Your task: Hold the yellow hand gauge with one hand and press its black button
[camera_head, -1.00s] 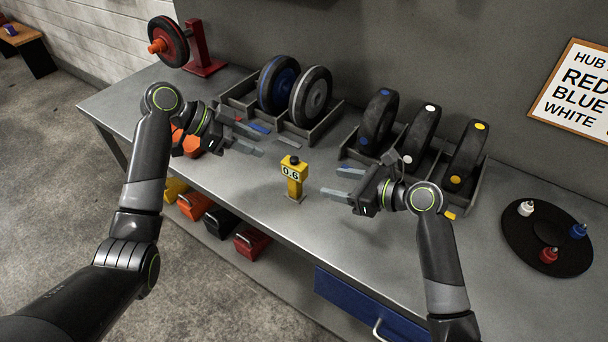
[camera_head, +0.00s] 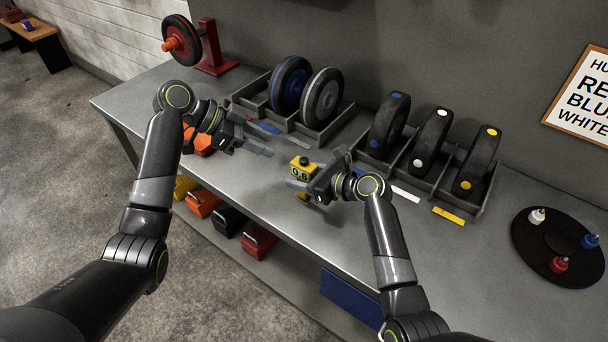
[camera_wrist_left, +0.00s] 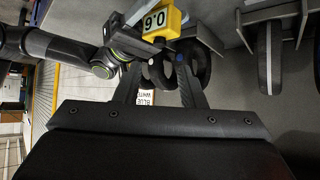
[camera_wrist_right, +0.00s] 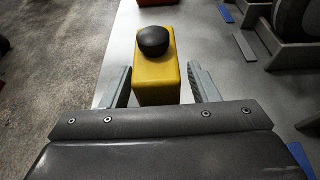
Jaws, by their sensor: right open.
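The yellow hand gauge (camera_head: 304,166) stands upright on the bench, with a display reading 0.6 and a black button (camera_wrist_right: 153,40) on top. My right gripper (camera_head: 303,184) is open at the gauge. In the right wrist view its fingers (camera_wrist_right: 160,87) lie on either side of the yellow body, with gaps showing. The gauge's lower part is partly hidden by this gripper in the head view. My left gripper (camera_head: 262,146) is empty, up and to the left of the gauge, with its fingers apart. The gauge (camera_wrist_left: 160,20) also shows in the left wrist view.
Wheels stand in a grey rack (camera_head: 300,128) behind the gauge and in another rack (camera_head: 440,190) to the right. A black round tray (camera_head: 530,258) with small bottles is at far right. A red stand (camera_head: 214,55) with a wheel is at the back left.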

